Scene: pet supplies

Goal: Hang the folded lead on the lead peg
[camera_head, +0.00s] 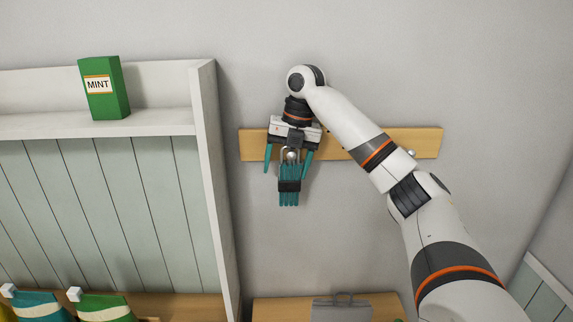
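The folded lead (289,198) is a teal bundle with a black band around it. It hangs down in front of the wall below a pale round knob, which looks like the end of the lead peg (292,155). A grey metal loop at the lead's top appears to be around the peg. My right gripper (286,172) points down over the board, its two teal fingers spread wide on either side of the lead's top, with gaps. It looks apart from the lead. My arm hides part of the board. My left gripper is out of view.
The wooden peg board (350,145) has another round peg (411,153) at right. A white shelf unit (208,130) stands at left with a green MINT box (104,90) on it. Bags (105,307) stand below. A grey clip-topped item (342,309) lies on a wooden surface (280,308).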

